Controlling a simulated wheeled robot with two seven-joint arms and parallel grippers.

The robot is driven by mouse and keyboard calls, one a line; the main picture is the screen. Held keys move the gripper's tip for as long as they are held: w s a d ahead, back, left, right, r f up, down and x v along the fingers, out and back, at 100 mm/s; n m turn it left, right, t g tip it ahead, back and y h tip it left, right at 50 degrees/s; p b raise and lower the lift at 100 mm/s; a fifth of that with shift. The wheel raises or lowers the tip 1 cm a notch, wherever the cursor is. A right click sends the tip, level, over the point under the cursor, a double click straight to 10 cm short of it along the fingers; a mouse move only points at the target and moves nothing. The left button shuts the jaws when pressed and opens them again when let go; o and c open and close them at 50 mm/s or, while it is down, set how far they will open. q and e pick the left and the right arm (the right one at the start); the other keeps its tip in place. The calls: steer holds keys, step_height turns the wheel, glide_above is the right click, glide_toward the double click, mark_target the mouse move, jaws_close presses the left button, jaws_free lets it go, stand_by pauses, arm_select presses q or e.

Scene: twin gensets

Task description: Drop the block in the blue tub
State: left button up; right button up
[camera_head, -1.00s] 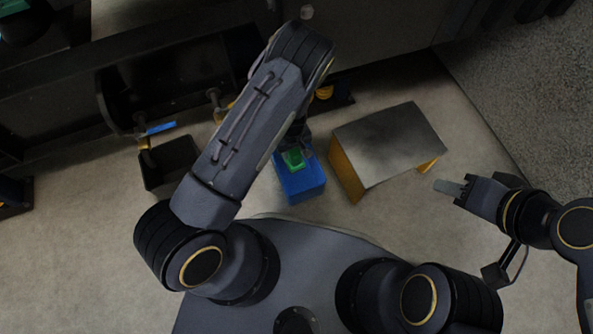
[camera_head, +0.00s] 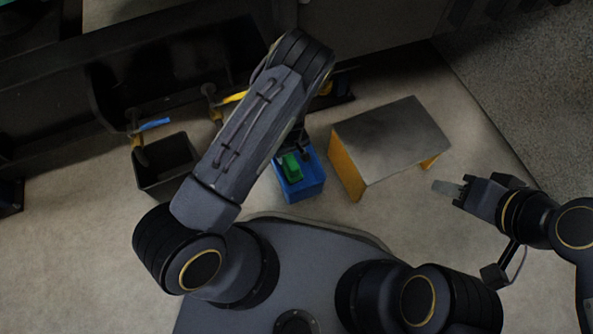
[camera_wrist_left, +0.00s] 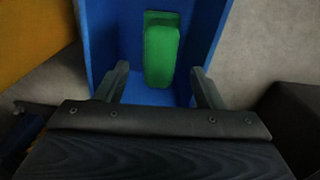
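The green block (camera_head: 291,167) is inside the blue tub (camera_head: 308,187), just below the forearm of my left arm. In the left wrist view the green block (camera_wrist_left: 162,55) lies within the walls of the blue tub (camera_wrist_left: 102,40). My left gripper (camera_wrist_left: 160,68) is open, with one finger on each side of the block and a visible gap to both. In the head view my left arm hides most of that gripper. My right gripper (camera_head: 449,189) is far to the right, away from the tub; its finger gap cannot be made out.
A grey-topped box with yellow sides (camera_head: 390,138) stands right of the tub. A black open bin (camera_head: 165,168) stands to the left, beside a blue-handled valve (camera_head: 153,125). Dark machinery runs along the back. The floor at the right is clear.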

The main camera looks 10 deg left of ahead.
arm_select(q)
step_height(320, 180, up, 8)
steer(key=p, duration=0.3)
steer(key=shift+p, duration=0.35)
steer(key=shift+f, duration=0.1)
